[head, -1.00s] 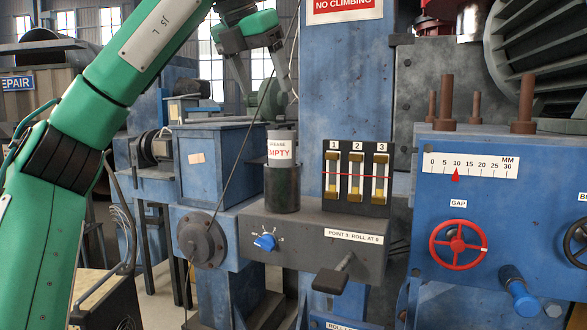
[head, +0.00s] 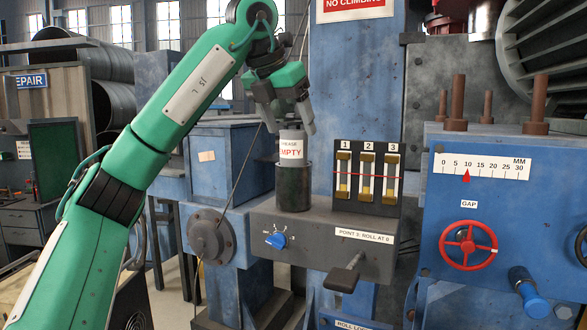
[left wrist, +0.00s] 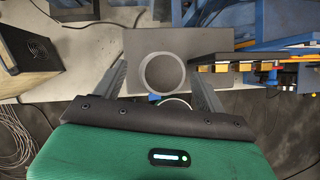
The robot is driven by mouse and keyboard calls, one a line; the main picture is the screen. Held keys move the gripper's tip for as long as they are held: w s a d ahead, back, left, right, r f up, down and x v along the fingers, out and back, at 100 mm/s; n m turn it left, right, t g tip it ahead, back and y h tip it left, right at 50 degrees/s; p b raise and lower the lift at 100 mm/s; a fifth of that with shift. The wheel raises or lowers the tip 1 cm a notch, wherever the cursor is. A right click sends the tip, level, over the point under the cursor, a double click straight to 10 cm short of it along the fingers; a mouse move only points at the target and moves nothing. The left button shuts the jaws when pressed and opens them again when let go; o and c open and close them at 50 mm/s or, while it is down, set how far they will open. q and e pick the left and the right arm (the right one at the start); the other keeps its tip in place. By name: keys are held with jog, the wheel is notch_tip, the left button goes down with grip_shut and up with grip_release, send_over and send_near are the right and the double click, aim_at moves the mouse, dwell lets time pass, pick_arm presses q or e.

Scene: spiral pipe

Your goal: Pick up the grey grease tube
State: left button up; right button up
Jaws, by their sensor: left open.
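The grey grease tube (head: 291,149), with a white label reading EMPTY, stands upright in a dark cylindrical holder (head: 293,188) on the grey machine box. The holder hides its lower part. My left gripper (head: 291,130) is directly above the tube, pointing down and open, with its fingertips around the height of the tube's top. In the left wrist view a round grey rim (left wrist: 162,73) shows between the two open fingers; I cannot tell whether they touch anything. My right gripper is not in view.
A gauge panel with three brass slots (head: 367,178) stands close to the right of the holder. A blue knob (head: 275,240) and a black lever (head: 344,272) are on the box front. A blue column (head: 350,80) rises behind.

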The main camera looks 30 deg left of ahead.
pick_arm(q)
jog(key=p+x, duration=0.1)
jog(key=x, duration=0.1)
jog(key=p+x, duration=0.1)
jog(key=shift+w+d+f, duration=0.1)
jog(key=shift+d+f, duration=0.15)
jog(key=shift+f, duration=0.15)
jog(key=shift+w+f, duration=0.15)
jog(key=shift+f, duration=0.25)
jog(key=c, duration=1.1)
jog(key=shift+c, duration=1.1)
